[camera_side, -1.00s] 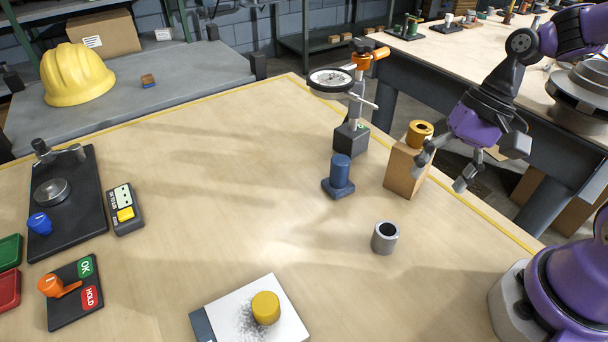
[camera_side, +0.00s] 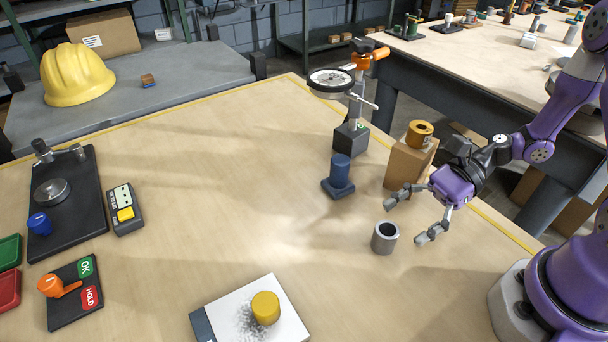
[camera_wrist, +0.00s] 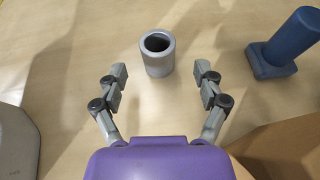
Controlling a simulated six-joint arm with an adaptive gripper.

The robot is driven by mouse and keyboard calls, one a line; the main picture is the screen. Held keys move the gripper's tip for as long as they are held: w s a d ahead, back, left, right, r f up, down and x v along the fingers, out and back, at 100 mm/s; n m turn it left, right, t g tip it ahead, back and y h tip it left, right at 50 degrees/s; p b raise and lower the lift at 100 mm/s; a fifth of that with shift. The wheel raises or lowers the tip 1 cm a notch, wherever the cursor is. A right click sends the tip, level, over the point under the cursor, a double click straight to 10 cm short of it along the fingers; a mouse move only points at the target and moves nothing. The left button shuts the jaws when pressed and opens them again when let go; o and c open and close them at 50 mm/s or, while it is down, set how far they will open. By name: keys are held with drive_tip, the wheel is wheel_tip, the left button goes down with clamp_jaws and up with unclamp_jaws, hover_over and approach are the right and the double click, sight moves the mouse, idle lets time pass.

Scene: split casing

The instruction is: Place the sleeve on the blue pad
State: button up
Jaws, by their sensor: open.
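The sleeve is a grey hollow cylinder (camera_side: 384,240) standing upright on the table, its open end up. It also shows in the wrist view (camera_wrist: 158,62), just ahead of and between my fingertips. My gripper (camera_side: 406,220) is open and empty, its fingers spread on the sleeve's right side in the side view, not touching it. A dark blue square base with an upright blue post (camera_side: 341,178) stands behind and left of the sleeve; it is at the upper right in the wrist view (camera_wrist: 288,45). I see no plain flat blue pad apart from this base.
A cardboard block (camera_side: 408,165) with an orange ring-like part (camera_side: 419,134) on top stands near my gripper. A dial gauge stand (camera_side: 350,138) is behind the blue post. A white plate (camera_side: 286,322) with a yellow cylinder (camera_side: 265,308) lies in front. The table's middle is clear.

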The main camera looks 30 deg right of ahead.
sight(397, 226)
drive_tip(key=x, duration=0.5)
drive_tip(key=shift+s+r, duration=0.1)
drive_tip(key=shift+r, duration=0.05)
drive_tip(key=shift+c, duration=0.4)
clamp_jaws()
drive_tip(key=shift+r, duration=0.15)
